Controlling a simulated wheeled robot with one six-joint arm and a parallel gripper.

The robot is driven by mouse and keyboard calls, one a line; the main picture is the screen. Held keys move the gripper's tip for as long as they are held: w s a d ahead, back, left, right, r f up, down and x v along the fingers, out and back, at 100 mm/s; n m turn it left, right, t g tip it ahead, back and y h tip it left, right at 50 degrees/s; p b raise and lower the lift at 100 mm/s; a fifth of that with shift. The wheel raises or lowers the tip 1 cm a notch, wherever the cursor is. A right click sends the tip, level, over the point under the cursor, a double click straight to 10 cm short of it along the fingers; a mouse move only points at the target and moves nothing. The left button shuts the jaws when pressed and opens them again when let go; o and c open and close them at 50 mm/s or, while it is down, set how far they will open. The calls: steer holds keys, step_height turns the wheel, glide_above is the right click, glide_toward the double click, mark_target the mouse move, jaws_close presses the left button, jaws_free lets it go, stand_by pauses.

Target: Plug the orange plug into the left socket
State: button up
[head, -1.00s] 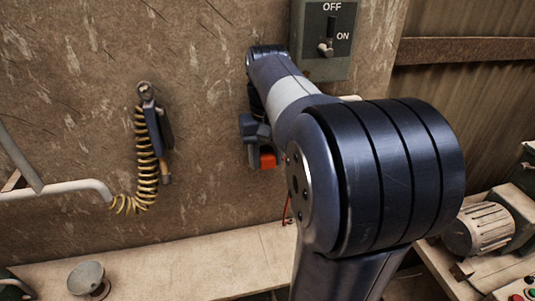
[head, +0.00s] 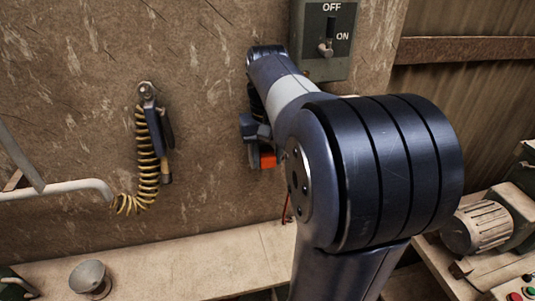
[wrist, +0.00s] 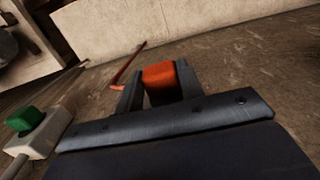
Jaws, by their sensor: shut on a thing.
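The orange plug (wrist: 160,76) sits between the two dark fingers of my gripper (wrist: 158,88), which is shut on it. In the head view the orange plug (head: 268,160) shows just below my gripper (head: 256,142), close to the brown wall. An orange-red cable (wrist: 127,66) shows beside the fingers in the wrist view. A pale box with a green block (wrist: 25,119) on it is at the lower left of the wrist view; I cannot tell whether it is a socket. The left socket is not clearly visible; my arm covers part of the wall.
A grey OFF/ON switch box (head: 326,38) is on the wall above right of my gripper. A tool with a coiled yellow hose (head: 148,165) hangs to the left. A bench (head: 190,268) holds a metal bowl (head: 90,279). A motor (head: 478,228) stands at the right.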

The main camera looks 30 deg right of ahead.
steer(key=shift+w+d, duration=0.15)
steer(key=shift+w, duration=0.25)
stand_by(0.3)
steer(key=o, duration=1.1)
steer(key=shift+c, duration=0.2)
step_height(320, 180, up, 11)
steer(key=shift+f, duration=0.2)
